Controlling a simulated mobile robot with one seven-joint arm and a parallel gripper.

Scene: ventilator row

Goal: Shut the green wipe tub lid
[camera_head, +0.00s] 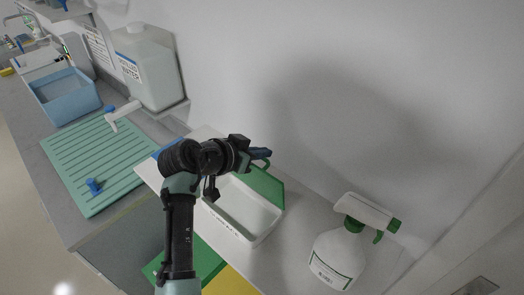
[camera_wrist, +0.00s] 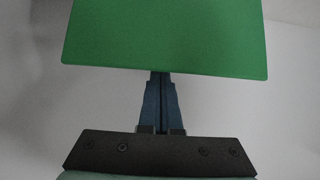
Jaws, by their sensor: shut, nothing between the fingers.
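The wipe tub (camera_head: 238,222) is a white open box with lettering on its front, standing on the counter near the wall. Its green lid (camera_head: 265,186) is raised and tilted at the back right side, so the white inside shows. My gripper (camera_head: 262,153) is over the tub's back, just above the lid, with its dark blue fingers pointing right. In the wrist view the lid (camera_wrist: 165,38) fills the top middle. My shut, empty fingers (camera_wrist: 161,80) reach its near edge, where their tips seem to be hidden; I cannot tell whether they touch it.
A white spray bottle (camera_head: 338,258) with a green trigger stands right of the tub. A green draining mat (camera_head: 100,160), a blue basin (camera_head: 65,97) and a large white water container (camera_head: 150,70) are to the left. The wall rises close behind the tub.

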